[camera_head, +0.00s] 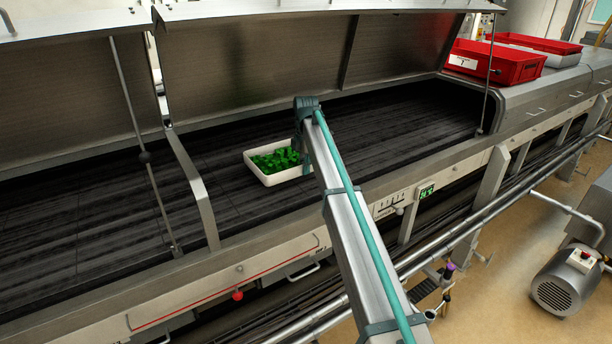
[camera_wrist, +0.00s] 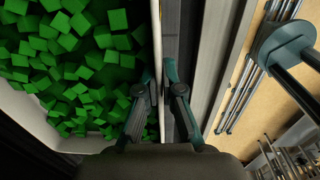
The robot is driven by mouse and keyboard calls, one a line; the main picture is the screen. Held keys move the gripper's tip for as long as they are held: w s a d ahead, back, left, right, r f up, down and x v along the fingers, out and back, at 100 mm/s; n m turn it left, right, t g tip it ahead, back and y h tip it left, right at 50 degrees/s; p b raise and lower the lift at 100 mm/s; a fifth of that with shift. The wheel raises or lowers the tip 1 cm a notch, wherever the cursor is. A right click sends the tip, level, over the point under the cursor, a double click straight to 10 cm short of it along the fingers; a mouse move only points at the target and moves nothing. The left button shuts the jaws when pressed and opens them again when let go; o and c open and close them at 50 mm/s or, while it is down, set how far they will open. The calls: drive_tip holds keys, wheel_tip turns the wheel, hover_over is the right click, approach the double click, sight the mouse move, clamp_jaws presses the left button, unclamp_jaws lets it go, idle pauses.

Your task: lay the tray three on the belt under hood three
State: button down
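A white tray (camera_head: 285,178) full of green cubes (camera_head: 277,160) is over the dark belt (camera_head: 380,120), under a raised hood (camera_head: 250,65). I cannot tell whether its base touches the belt. In the wrist view the tray's wall (camera_wrist: 155,30) runs between the two fingers of my gripper (camera_wrist: 159,75). One finger is inside by the cubes and the other outside, both close against the wall, so it looks shut on the rim. No number on the hood or tray is readable.
A second raised hood (camera_head: 70,85) is at left, with a post and strut between the bays. Red crates (camera_head: 500,65) stand on the housing at the right end. A front rail (camera_head: 400,185) edges the belt. Bare belt lies on both sides of the tray.

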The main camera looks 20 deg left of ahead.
drive_tip(key=p, duration=0.2)
hover_over(305, 187)
wheel_tip(305, 187, down, 4)
drive_tip(key=shift+f, duration=1.8)
drive_tip(key=c, duration=1.8)
unclamp_jaws()
drive_tip(key=shift+f, duration=0.2)
drive_tip(key=o, duration=0.5)
drive_tip(key=shift+s, duration=0.1)
wheel_tip(305, 187, up, 12)
drive_tip(key=b, duration=0.3)
drive_tip(key=shift+s+d+r, duration=0.1)
drive_tip(key=shift+d+r, duration=0.05)
